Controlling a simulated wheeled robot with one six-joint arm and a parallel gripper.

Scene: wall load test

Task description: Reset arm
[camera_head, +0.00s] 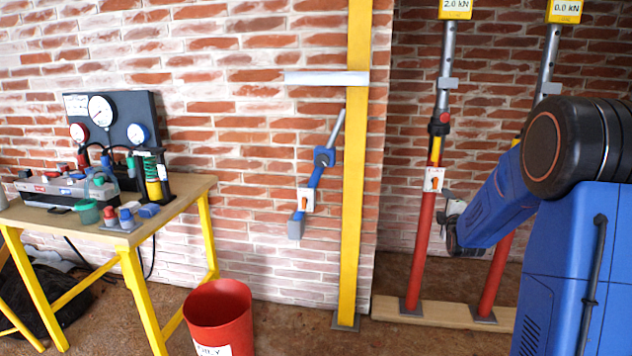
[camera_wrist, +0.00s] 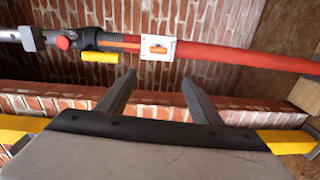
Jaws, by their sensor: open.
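My blue arm with black joints reaches in from the right in the head view. Its gripper (camera_head: 452,215) is at the end, close to the red lower part of the left prop (camera_head: 424,235). In the wrist view my gripper (camera_wrist: 158,85) shows two dark fingers spread apart with nothing between them. Beyond the fingertips the red prop (camera_wrist: 235,57) runs across the picture, with a white box with an orange switch (camera_wrist: 158,48), a yellow handle (camera_wrist: 99,57) and a red knob (camera_wrist: 63,43). The fingers appear apart from the prop.
A second red prop (camera_head: 497,270) stands partly behind my arm. Both props rest on a wooden board (camera_head: 390,308). A yellow post (camera_head: 353,200) stands left of them. A workbench (camera_head: 195,190) with gauges (camera_head: 101,110) and a red bin (camera_head: 218,315) are further left.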

